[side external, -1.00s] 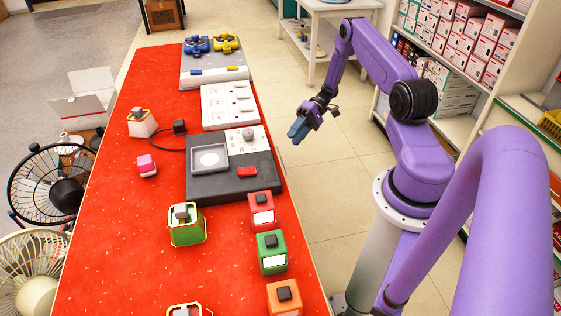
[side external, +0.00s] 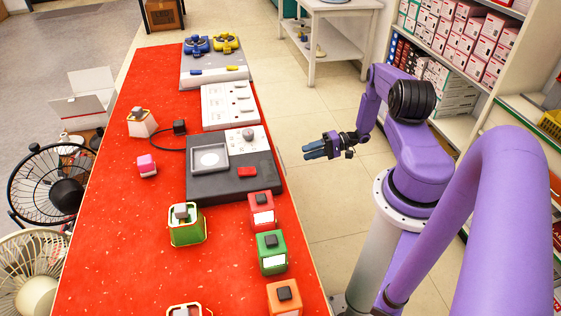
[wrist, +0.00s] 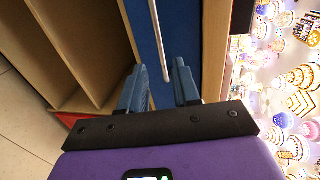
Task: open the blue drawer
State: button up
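The blue drawer (wrist: 178,35) shows in the wrist view as a blue front panel set in a wooden cabinet, turned on its side in the picture. A thin silver bar handle (wrist: 157,40) runs along it. In the side view the drawer front is hidden. My gripper (side external: 304,151) is level beside the table's right edge, its blue fingers pointing left toward the table. In the wrist view my gripper (wrist: 160,68) is open, one finger on each side of the handle's end. I cannot tell whether the fingertips reach past the bar.
The red table (side external: 110,240) bears a dark control panel (side external: 235,185), a red block (side external: 261,211), a green block (side external: 271,253) and other items. Open wooden compartments (wrist: 85,35) adjoin the drawer. Shelves of boxes (side external: 465,40) stand at right.

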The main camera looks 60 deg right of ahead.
jog(key=x, duration=1.1)
jog(key=shift+w+a, duration=0.15)
grip_shut()
